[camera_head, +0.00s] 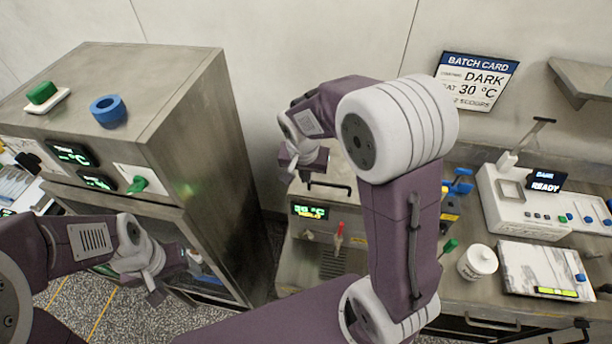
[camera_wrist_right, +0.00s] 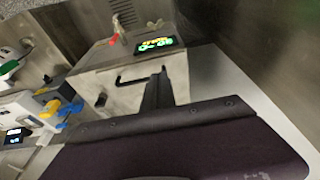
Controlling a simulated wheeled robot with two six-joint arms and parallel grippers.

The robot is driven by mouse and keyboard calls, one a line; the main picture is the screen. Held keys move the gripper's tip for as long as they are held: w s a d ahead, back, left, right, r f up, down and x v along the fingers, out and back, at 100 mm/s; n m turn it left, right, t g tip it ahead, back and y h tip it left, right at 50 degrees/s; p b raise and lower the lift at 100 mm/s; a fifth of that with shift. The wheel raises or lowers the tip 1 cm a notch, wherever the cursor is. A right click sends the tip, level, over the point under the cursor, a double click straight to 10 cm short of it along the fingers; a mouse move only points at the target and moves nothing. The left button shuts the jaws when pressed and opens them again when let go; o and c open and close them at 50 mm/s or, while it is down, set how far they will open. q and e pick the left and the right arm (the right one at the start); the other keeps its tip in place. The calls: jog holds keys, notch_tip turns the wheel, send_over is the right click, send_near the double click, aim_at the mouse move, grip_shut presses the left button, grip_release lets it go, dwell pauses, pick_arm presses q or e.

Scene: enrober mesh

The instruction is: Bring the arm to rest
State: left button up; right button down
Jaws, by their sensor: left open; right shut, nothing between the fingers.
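My right arm reaches up across the middle of the head view and bends over to the left. Its gripper (camera_head: 305,178) points down above the steel machine with a green 30 °C display (camera_head: 310,212). In the right wrist view its dark fingers (camera_wrist_right: 158,88) are together and empty, beside the machine's black lid handle (camera_wrist_right: 130,80). I cannot tell whether they touch the handle. My left gripper (camera_head: 155,292) is low at the left, open and empty, in front of the tall steel cabinet (camera_head: 190,130).
A blue ring (camera_head: 108,110) and a green-handled block (camera_head: 42,93) lie on the cabinet. On the right counter stand a white lidded jar (camera_head: 478,262), a flat white slab-like device (camera_head: 540,270) and a white unit reading READY (camera_head: 520,205). A batch card (camera_head: 476,82) hangs behind.

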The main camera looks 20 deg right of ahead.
jog(key=shift+s+a+r, duration=0.1)
jog(key=shift+s, duration=0.05)
jog(key=s+f+n+g+y+b, duration=0.1)
jog(key=s+f+n+b, duration=0.5)
jog(key=s+f+b, duration=0.4)
jog(key=s+f, duration=0.4)
jog(key=shift+a+f+y+b, duration=0.15)
jog(key=shift+f+y+b, duration=0.1)
jog(key=shift+y+b, duration=0.1)
jog(key=shift+w, duration=0.1)
